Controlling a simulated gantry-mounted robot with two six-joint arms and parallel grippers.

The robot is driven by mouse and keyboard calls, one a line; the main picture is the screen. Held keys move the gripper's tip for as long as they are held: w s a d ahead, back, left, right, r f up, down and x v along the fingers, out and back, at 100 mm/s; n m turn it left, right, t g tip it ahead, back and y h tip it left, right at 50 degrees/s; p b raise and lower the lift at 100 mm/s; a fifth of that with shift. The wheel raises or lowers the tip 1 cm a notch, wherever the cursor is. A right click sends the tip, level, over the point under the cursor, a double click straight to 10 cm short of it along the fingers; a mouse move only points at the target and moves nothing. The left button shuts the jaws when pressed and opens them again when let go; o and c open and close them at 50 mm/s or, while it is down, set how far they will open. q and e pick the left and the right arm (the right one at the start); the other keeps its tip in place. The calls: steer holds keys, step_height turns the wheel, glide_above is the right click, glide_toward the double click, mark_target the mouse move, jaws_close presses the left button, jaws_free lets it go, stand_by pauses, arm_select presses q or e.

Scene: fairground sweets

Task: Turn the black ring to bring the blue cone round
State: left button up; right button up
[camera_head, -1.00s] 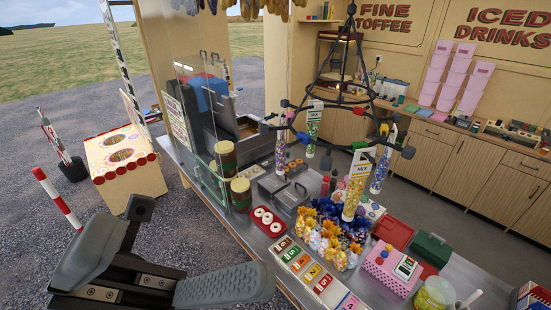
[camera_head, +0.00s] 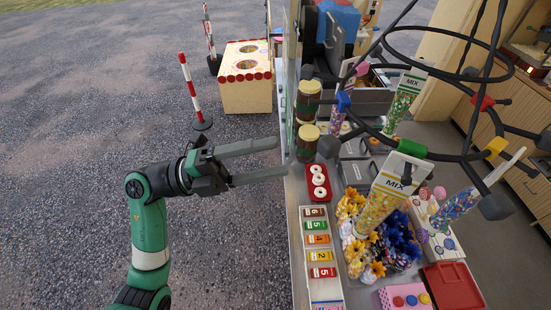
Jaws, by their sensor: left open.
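The black ring (camera_head: 362,132) hangs above the counter at the right, with dark knobs and coloured clips. The blue cone (camera_head: 456,206), filled with blue and purple sweets, hangs at its right front. A yellow MIX cone (camera_head: 376,212) hangs at the front, a green MIX cone (camera_head: 402,104) behind, and a pink-purple cone (camera_head: 337,117) at the left. My left gripper (camera_head: 283,157) is open and empty, its fingers pointing right, a short way left of a ring knob (camera_head: 328,147). It looks apart from the ring, though depth is hard to judge. My right gripper is not in view.
A red tray of white rings (camera_head: 319,182), number cards (camera_head: 319,239), flower-like sweets (camera_head: 352,228) and a red tray (camera_head: 455,287) cover the counter. Open gravel lies left.

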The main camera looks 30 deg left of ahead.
mark_target(320, 144)
arm_select(q)
steer(key=shift+w, duration=0.1)
steer(key=x, duration=0.3)
steer(key=p+x, duration=0.1)
steer(key=x, duration=0.4)
steer(key=shift+w+d+r+p, duration=0.1)
steer(key=shift+d+r+p, duration=0.15)
steer(key=shift+r+p, duration=0.15)
steer(key=shift+w+d+f, duration=0.1)
steer(key=shift+w+d, duration=0.3)
steer(key=shift+d, duration=0.1)
